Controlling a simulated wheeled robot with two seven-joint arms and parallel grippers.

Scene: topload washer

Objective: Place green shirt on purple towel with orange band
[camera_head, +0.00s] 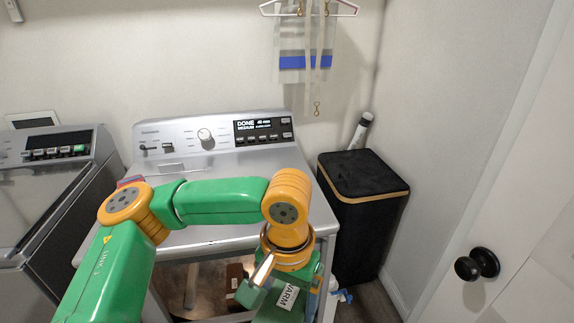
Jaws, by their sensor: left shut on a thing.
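My left arm comes in from the left and bends down at the front right of the washer. My left gripper (262,284) is at its lower end, shut, in front of the machine's opening. Its fingertips are hard to make out. Dark green at the bottom edge by the gripper may be the green shirt or part of my wrist; I cannot tell which. A small purple and reddish edge (131,181) shows on the machine's top left, mostly behind my arm; it may be the purple towel, and no orange band is clear. My right gripper is not in view.
The silver washer (235,160) has a lit panel and an open, dark front with brown shapes inside. A black hamper (362,178) with a tan band stands to its right. A second machine (45,185) stands left. A door with a black knob (477,264) is at right.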

